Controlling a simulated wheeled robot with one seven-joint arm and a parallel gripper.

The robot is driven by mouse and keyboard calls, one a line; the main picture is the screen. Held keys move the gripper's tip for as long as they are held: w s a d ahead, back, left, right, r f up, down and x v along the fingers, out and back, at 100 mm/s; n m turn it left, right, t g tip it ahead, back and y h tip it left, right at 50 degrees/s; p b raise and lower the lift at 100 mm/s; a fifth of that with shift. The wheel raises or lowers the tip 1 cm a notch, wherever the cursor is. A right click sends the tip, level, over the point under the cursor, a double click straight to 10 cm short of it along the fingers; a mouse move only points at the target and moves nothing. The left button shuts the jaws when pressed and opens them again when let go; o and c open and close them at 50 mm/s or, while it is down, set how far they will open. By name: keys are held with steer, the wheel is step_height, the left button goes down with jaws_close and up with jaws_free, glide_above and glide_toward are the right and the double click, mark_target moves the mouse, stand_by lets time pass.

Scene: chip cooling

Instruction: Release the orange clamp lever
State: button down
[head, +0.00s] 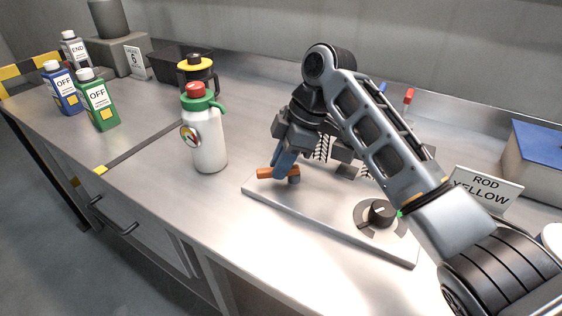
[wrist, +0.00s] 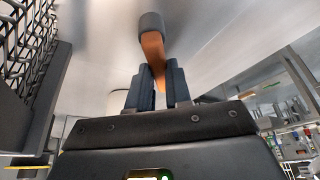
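The orange clamp lever (head: 264,173) is low at the front left of the metal fixture plate (head: 330,222), beside a dark round pivot (head: 294,179). My gripper (head: 283,168) reaches down over the lever, and its fingers hide the lever's middle. In the wrist view the orange lever (wrist: 152,50) runs from a grey cylindrical end in between my two dark fingers (wrist: 158,84). The fingers are close together with the lever filling most of the space between their tips. They appear shut on it, though exact contact is hard to see.
A black ring-shaped part (head: 378,213) sits on the plate's right side. A white bottle with a red cap (head: 206,140) stands left of the plate. A "ROD YELLOW" sign (head: 484,188) stands at the right. The bench front left of the plate is clear.

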mark_target(295, 166)
steer(key=c, duration=1)
jaws_free()
steer(key=shift+c, duration=0.2)
steer(key=shift+b+v, duration=0.35)
steer(key=shift+v, duration=3.55)
steer(key=shift+c, duration=0.4)
